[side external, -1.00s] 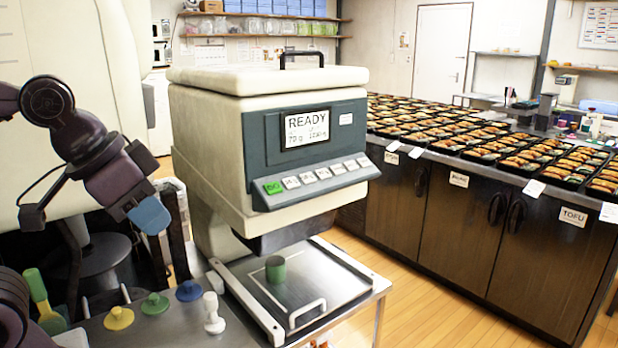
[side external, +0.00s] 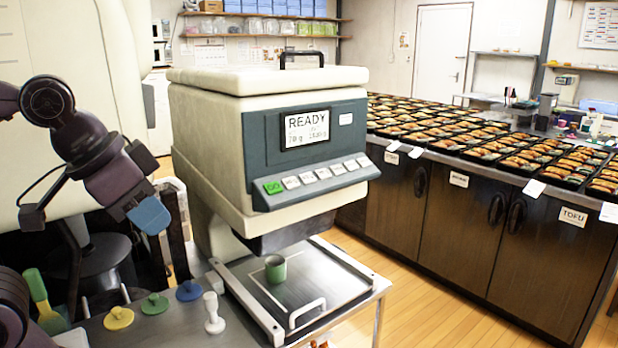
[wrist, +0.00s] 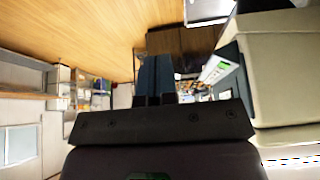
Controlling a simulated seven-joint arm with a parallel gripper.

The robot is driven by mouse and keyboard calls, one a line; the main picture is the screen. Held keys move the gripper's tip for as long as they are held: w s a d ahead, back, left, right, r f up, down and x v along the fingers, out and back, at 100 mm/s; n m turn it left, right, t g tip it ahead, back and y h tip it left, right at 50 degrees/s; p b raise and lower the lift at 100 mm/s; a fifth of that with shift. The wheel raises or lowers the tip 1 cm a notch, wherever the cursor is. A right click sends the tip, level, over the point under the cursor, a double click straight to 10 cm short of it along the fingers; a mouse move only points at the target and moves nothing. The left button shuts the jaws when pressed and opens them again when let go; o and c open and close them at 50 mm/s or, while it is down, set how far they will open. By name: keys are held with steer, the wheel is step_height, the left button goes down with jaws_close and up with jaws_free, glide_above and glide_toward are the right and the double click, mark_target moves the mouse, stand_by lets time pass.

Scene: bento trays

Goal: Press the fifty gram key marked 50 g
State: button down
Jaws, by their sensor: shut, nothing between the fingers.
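The dispenser machine (side external: 215,150) stands in the middle of the side view, with a lit display (side external: 306,128) reading READY above smaller figures. Below it runs a slanted row of keys (side external: 323,173): a green one (side external: 273,188) at the left, then several white ones. The labels on the white keys are too small to read, so I cannot tell which is 50 g. My gripper (side external: 150,216) is shut and empty, with blue fingers, to the left of the machine and apart from it. In the wrist view, the closed fingers (wrist: 155,78) point away, with the machine (wrist: 290,70) at right.
A green cup (side external: 275,270) stands on the metal tray (side external: 345,285) under the spout. Yellow, green and blue knobs (side external: 188,291) and a white stamp-like piece (side external: 213,315) stand on the bench at left. Bento trays (side external: 480,140) fill the counter behind at right.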

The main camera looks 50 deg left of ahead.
mark_target(308, 178)
stand_by(0.3)
steer(key=w+a+r+n+t, duration=0.1)
steer(key=w+n, duration=0.5)
steer(key=w, duration=0.6)
steer(key=w+a+r+n, duration=0.1)
steer(key=w+a+n, duration=0.3)
steer(key=w+n, duration=0.3)
steer(key=w+a+n+t+y, duration=0.1)
steer(key=w+a+n, duration=0.2)
steer(key=w, duration=1.4)
steer(key=n, duration=0.4)
steer(key=shift+a+r+t, duration=0.15)
steer(key=shift+r+t, duration=0.15)
steer(key=shift+r, duration=0.1)
steer(key=shift+f, duration=0.1)
steer(key=shift+a+f, duration=0.75)
steer(key=shift+f, duration=0.5)
steer(key=shift+a+f, duration=0.7)
steer(key=shift+f, duration=0.55)
steer(key=shift+a+f, duration=0.75)
steer(key=shift+f, duration=0.5)
